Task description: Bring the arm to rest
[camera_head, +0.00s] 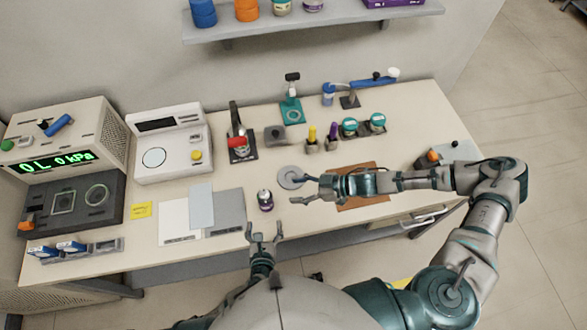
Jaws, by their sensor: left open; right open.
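My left gripper (264,232) is open and empty, its two fingers pointing up the picture at the table's front edge. It is below the small purple-and-white jar (265,200) and apart from it. My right gripper (303,189) is open at the end of my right arm, which reaches in from the right over the table. Its fingers point left, beside the grey round disc (291,176). I see nothing held between them. My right forearm covers part of the brown board (361,199).
The table (225,182) carries a pressure display box (66,146) and a white instrument (170,145) on the left. Grey and white plates (224,212) lie near the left gripper. Small stands and jars (349,127) stand behind the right arm. A shelf (312,22) hangs at the back.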

